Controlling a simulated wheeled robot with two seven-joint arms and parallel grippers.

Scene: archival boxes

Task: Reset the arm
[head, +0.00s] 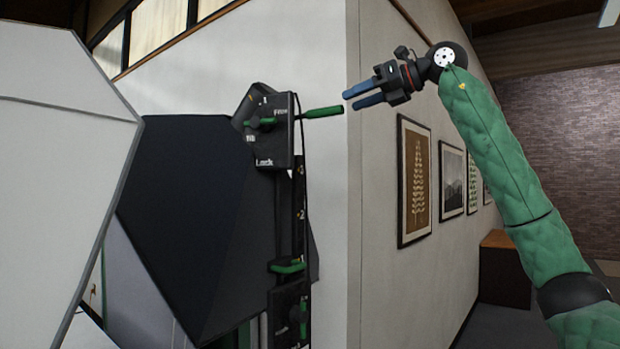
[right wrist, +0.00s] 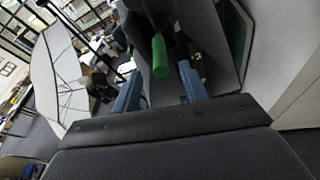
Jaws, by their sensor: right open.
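My right gripper (head: 351,99), at the end of a green-sleeved arm from the right, is open with two blue fingers pointing left. A green handle (head: 323,112) sticks out to the right from a black control box (head: 268,145) marked "Lock". The fingertips are just right of the handle's end in the head view. In the right wrist view the handle (right wrist: 159,57) shows between the two blue fingers (right wrist: 160,72), with room on both sides, and nothing is held. I cannot tell the exact depth gap. My left gripper is not in view.
The box is on a dark upright post beside a large dark panel (head: 190,200). A large white panel (head: 60,150) fills the left. A white wall (head: 430,270) with framed pictures (head: 414,180) stands behind my right arm. A brown cabinet (head: 503,275) stands at lower right.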

